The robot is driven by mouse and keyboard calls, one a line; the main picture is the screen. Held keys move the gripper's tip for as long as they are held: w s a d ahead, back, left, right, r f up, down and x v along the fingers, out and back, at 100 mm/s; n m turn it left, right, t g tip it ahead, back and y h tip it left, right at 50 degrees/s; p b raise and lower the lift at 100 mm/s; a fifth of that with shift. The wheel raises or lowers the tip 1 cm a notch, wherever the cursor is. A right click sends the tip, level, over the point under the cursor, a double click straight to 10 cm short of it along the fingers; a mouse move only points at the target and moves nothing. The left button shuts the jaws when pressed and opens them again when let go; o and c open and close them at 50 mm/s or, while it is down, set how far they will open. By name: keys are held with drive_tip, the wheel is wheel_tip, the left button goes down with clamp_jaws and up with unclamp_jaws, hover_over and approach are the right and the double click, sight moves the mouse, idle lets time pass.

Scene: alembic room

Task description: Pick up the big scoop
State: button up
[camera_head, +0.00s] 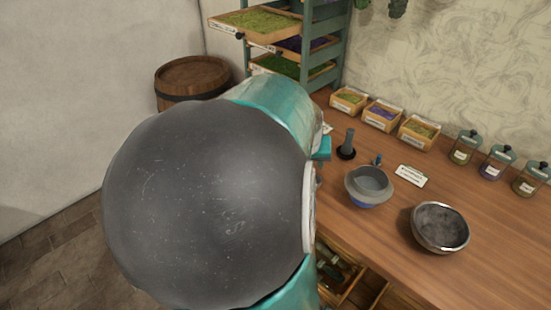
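I cannot make out a big scoop in this view. My own arm, a large dark rounded joint with teal links, fills the left and middle of the picture and hides part of the counter. My gripper's fingertips are not visible, and a small teal part shows at the arm's right edge. An open drawer or shelf (347,291) under the counter's front edge holds several small items, too dark and partly hidden to name.
The wooden counter (490,262) bears a grey bowl (369,182), a dark bowl (441,228), a dark upright tool (347,144), a label card (411,176), small crates (381,115) and lidded jars (496,162). A barrel (192,77) and tray rack (322,66) stand behind.

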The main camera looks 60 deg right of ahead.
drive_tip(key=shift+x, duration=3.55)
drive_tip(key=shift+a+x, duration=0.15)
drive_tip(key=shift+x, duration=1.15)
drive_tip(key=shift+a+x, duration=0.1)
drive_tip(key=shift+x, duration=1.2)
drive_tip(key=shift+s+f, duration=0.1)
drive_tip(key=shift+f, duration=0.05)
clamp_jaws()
